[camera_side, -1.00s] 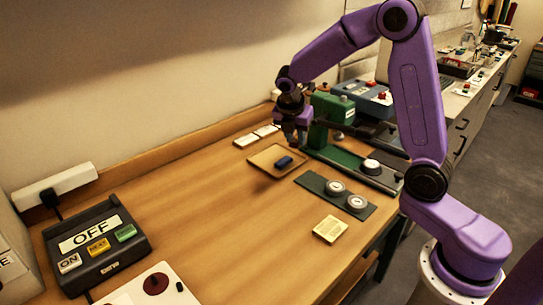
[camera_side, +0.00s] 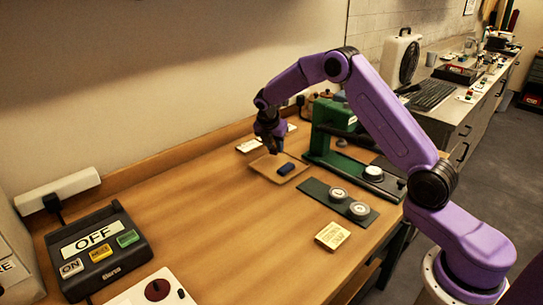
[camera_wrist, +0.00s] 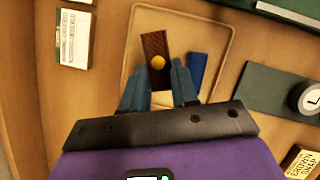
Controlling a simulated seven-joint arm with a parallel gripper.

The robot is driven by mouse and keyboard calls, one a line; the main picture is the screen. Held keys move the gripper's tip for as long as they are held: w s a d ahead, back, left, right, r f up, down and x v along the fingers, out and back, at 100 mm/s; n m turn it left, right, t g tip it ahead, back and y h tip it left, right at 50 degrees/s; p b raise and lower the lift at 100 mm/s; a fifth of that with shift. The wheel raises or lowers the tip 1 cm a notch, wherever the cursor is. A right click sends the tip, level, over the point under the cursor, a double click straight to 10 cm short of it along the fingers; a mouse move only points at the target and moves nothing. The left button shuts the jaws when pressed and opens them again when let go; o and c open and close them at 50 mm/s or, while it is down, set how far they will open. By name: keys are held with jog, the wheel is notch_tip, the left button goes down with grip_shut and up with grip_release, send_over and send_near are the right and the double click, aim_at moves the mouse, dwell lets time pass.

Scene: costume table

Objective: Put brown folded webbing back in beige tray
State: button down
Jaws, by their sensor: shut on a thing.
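The brown folded webbing (camera_wrist: 155,45), with a round yellow spot on it, is between the fingers of my gripper (camera_wrist: 157,72) in the wrist view. The fingers are shut on it. The beige tray (camera_wrist: 222,22) lies beneath it, and the webbing appears within the tray's outline, left of its middle. I cannot tell whether it touches the tray floor. In the side view my gripper (camera_side: 271,147) is low over the back left part of the tray (camera_side: 262,169); the webbing is hard to make out there.
A dark blue block (camera_side: 286,168) lies in the tray, close right of my gripper in the wrist view (camera_wrist: 197,68). White cards (camera_side: 250,145) lie behind the tray. A green stand (camera_side: 335,125) and a dark strip with round pieces (camera_side: 325,192) are to the right. The table's left middle is clear.

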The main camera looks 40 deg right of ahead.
aim_at(273, 162)
jog(key=shift+w+d+f, duration=0.1)
jog(key=shift+w+f, duration=0.7)
jog(key=shift+f, duration=1.7)
jog(key=shift+f, duration=0.1)
jog(key=c, duration=0.9)
grip_release()
jog(key=shift+o, duration=0.2)
